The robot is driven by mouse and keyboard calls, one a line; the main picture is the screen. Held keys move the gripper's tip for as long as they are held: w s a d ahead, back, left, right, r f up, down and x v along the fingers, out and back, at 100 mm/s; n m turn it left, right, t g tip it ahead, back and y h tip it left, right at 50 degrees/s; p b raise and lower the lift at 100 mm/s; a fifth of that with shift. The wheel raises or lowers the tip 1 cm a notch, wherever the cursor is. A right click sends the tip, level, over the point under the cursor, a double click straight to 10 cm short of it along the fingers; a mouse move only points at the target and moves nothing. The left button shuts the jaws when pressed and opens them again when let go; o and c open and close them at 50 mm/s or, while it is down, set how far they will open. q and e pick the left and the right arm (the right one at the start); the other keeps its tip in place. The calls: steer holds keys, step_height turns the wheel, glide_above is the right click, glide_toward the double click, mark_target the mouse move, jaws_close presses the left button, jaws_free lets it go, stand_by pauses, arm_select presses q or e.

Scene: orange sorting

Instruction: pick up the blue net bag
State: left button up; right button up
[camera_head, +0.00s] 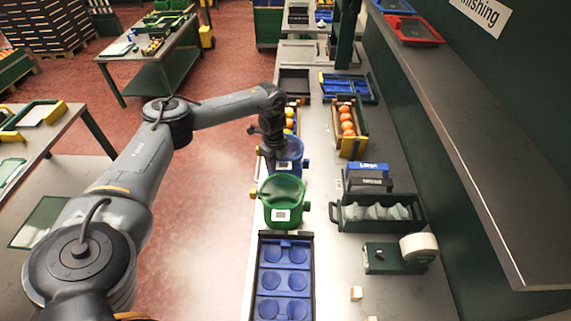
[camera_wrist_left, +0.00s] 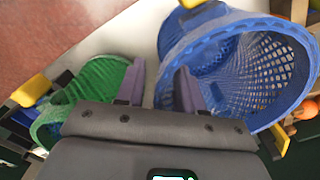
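The blue net bag (camera_head: 291,158) hangs in a holder on the bench edge, just beyond the green net bag (camera_head: 283,198). My left gripper (camera_head: 271,163) is at the left side of the blue bag, pointing down. In the left wrist view the blue net bag (camera_wrist_left: 245,75) fills the right side, its mouth open and mesh wall visible. The fingers of my left gripper (camera_wrist_left: 160,88) are apart, with the bag's near rim seemingly between them. Whether they touch it I cannot tell. The green net bag (camera_wrist_left: 88,95) is at the left. My right gripper is not in view.
A crate of oranges (camera_head: 350,128) stands right of the blue bag. A blue tray with round recesses (camera_head: 284,278) lies at the near end. A dark green box (camera_head: 378,213) and a tape dispenser (camera_head: 398,256) stand on the right. A grey shelf (camera_head: 470,130) overhangs that side.

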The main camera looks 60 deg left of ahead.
arm_select(q)
steer(key=shift+f, duration=1.2)
jaws_close()
